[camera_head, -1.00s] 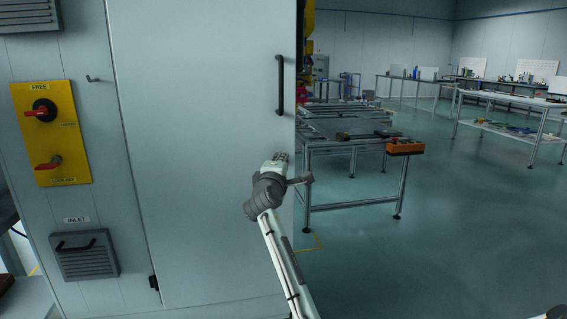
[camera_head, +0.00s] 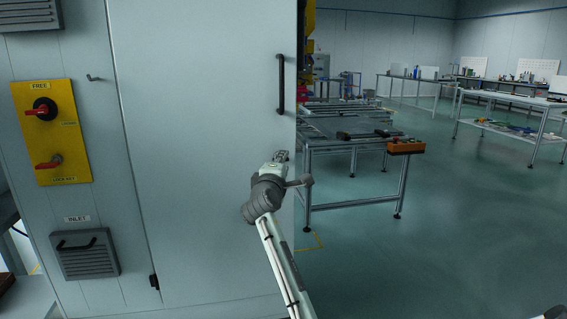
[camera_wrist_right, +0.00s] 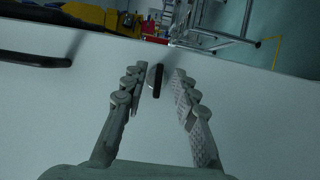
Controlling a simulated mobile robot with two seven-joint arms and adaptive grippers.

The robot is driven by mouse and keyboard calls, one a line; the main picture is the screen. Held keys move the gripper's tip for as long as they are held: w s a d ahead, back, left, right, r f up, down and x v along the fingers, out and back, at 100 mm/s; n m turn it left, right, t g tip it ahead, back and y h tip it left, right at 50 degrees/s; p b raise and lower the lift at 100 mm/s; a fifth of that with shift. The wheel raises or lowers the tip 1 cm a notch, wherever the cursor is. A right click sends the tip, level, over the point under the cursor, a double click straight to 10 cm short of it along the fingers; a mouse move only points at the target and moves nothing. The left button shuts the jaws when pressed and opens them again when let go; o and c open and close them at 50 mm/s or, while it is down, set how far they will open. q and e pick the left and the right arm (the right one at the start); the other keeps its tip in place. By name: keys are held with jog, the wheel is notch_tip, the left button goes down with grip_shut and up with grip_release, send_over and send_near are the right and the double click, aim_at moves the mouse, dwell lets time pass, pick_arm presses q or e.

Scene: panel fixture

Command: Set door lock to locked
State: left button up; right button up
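The white cabinet door (camera_head: 200,100) fills the middle of the head view, with a dark vertical handle (camera_head: 281,85) near its right edge. My right gripper (camera_head: 281,157) is in front of the door below that handle. In the right wrist view my right gripper (camera_wrist_right: 157,88) is open, its two fingers apart. A small black lever with a grey metal part (camera_wrist_right: 157,80), likely the door lock, shows between the fingertips, with visible gaps to both. In the head view the gripper hides this lever. The handle also shows in the right wrist view (camera_wrist_right: 35,60). My left gripper is not in view.
A yellow panel (camera_head: 62,130) with two red rotary switches (camera_head: 42,109) (camera_head: 50,162) is left of the door. An inlet vent (camera_head: 86,254) is below it. A metal table (camera_head: 350,200) with an orange box (camera_head: 406,147) stands beyond the door edge.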

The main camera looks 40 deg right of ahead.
jog(key=v, duration=1)
jog(key=shift+a, duration=0.25)
jog(key=shift+s, duration=0.1)
